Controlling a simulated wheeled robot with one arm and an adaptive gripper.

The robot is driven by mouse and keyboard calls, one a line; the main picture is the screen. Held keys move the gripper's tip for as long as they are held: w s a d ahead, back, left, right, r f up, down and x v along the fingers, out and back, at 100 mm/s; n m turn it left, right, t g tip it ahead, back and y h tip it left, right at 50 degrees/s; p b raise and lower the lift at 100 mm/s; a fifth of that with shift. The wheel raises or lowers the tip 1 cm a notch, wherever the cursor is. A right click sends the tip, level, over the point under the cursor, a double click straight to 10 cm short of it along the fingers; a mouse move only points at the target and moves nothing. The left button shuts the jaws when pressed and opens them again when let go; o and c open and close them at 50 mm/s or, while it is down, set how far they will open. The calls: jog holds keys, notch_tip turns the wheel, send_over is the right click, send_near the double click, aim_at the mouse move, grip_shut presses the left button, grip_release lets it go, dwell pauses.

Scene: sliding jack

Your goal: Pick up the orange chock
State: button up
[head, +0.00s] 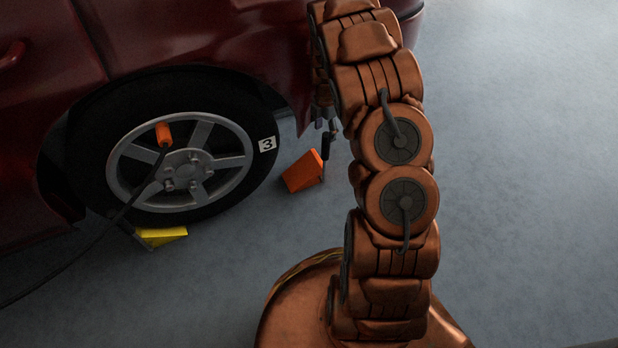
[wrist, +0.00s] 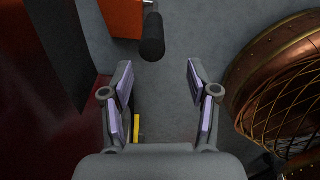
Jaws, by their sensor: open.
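The orange chock (head: 303,172) is a wedge on the grey floor, just right of the car's wheel. A black handle (head: 327,146) stands at its right side. In the wrist view the orange chock (wrist: 122,18) is cut off by the top edge, and its black handle (wrist: 152,38) points down toward the jaws. My gripper (wrist: 158,72) is open and empty, with the handle's end beyond and between the fingertips, apart from them. In the head view my gripper (head: 323,110) is small, dark and partly hidden by my arm, close to the handle.
The dark red car (head: 200,35) and its wheel (head: 180,165), marked 3, stand at left. A yellow chock (head: 160,236) sits at the wheel's base. A black cable with an orange end (head: 163,134) crosses the wheel. Floor (head: 530,190) at right is clear.

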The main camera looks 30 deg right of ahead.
aim_at(326, 135)
jog(key=f, duration=0.3)
jog(key=shift+w+d+f+n+b, duration=0.15)
jog(key=shift+w+d+n+b, duration=0.2)
jog(key=shift+n+b, duration=0.05)
jog(key=shift+w+d+f+b, duration=0.1)
jog(key=shift+f+b, duration=1.7)
jog(key=shift+f, duration=1.8)
jog(key=shift+c, duration=0.3)
grip_shut()
